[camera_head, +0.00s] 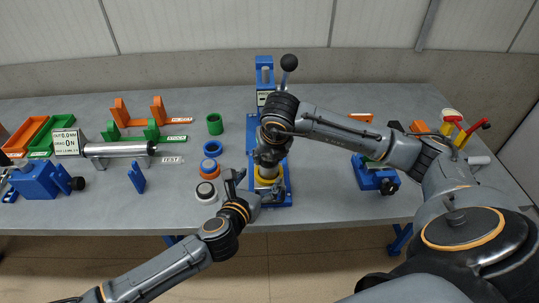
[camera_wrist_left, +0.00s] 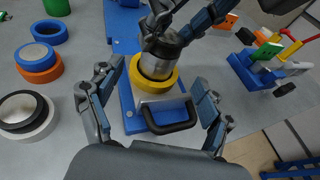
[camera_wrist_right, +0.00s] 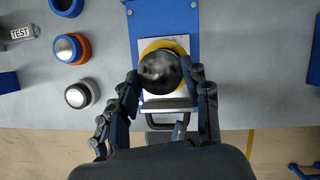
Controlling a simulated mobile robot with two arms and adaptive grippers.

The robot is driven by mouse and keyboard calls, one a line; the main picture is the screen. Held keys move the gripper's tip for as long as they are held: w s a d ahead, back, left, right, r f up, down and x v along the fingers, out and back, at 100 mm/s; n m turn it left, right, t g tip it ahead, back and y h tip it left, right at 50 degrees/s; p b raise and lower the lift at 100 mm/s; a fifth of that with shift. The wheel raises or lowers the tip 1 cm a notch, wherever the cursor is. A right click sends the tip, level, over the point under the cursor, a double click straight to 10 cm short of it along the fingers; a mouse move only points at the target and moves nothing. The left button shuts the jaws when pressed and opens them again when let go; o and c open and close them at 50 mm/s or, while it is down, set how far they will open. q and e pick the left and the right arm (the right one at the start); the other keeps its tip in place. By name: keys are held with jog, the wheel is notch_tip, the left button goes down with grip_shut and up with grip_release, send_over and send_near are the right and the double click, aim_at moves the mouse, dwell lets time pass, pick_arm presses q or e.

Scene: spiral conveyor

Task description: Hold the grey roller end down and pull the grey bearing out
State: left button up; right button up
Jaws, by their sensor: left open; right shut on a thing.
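The grey roller end (camera_head: 267,181) stands upright in a yellow ring (camera_wrist_left: 160,84) on a blue fixture (camera_head: 283,199). My right gripper (camera_head: 268,152) comes from above and is shut on a dark round piece (camera_wrist_right: 160,73) at the top of the roller end. I cannot tell whether this piece is the grey bearing or a part above it. The roller end (camera_wrist_left: 157,66) also shows in the left wrist view, below my right gripper. My left gripper (camera_wrist_left: 158,74) is open, its fingers apart on either side of the yellow ring, with no visible contact.
A black handle (camera_wrist_left: 170,119) is at the fixture's near side. A press with a black-knobbed lever (camera_head: 289,63) stands behind. Stacked rings (camera_head: 209,168) and a white ring (camera_head: 206,191) lie left of the fixture. A blue vise-like device (camera_head: 375,174) is to the right.

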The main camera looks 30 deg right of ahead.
aim_at(265, 170)
pick_arm(q)
jog(key=x, duration=0.8)
jog(key=c, duration=1.7)
jog(key=shift+o, duration=0.2)
jog(key=o, duration=1.7)
jog(key=shift+c, duration=0.2)
jog(key=shift+v, duration=0.95)
